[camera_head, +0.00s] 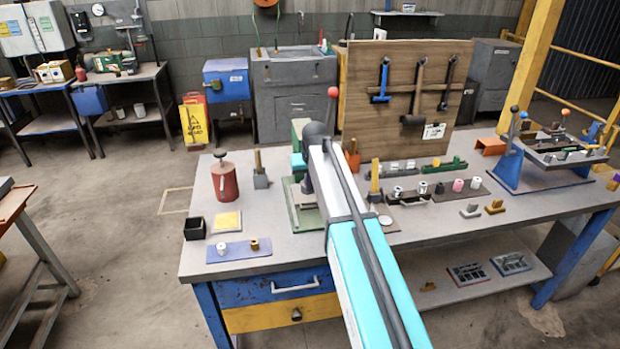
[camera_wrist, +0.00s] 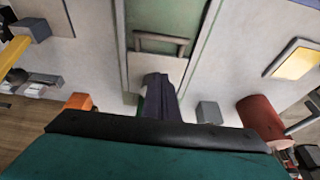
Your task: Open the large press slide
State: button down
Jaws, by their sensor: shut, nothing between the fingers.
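The large press shows in the head view as a green frame (camera_head: 299,128) and a green base (camera_head: 304,218), partly hidden by my arm. In the wrist view its green bed (camera_wrist: 165,18) runs up the picture. A light grey slide plate (camera_wrist: 150,72) with a grey bar handle (camera_wrist: 160,42) lies on it. My gripper (camera_wrist: 157,80) is shut and empty, its dark fingers over the plate close to the handle. I cannot tell whether they touch the plate. In the head view my gripper (camera_head: 307,186) is partly hidden by my arm beside the press.
A red canister (camera_head: 224,182), a black box (camera_head: 195,228) and a yellow pad (camera_head: 227,222) stand left of the press. Small parts (camera_head: 398,190) and a tool board (camera_head: 405,100) are to its right and back.

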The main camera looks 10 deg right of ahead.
aim_at(309, 202)
jog(key=p+x, duration=0.1)
jog(key=x, duration=0.2)
jog(key=shift+w+f, duration=0.1)
jog(key=shift+f, duration=0.35)
jog(key=shift+s+f+p, duration=0.1)
jog(key=shift+s+p, duration=0.35)
jog(key=shift+s, duration=0.7)
jog(key=shift+s+f+p, duration=0.25)
jog(key=shift+s+p, duration=0.05)
jog(key=shift+s, duration=0.5)
jog(key=shift+s, duration=0.1)
jog(key=shift+s+b, duration=0.6)
jog(key=shift+s, duration=5.15)
jog(key=shift+w, duration=0.15)
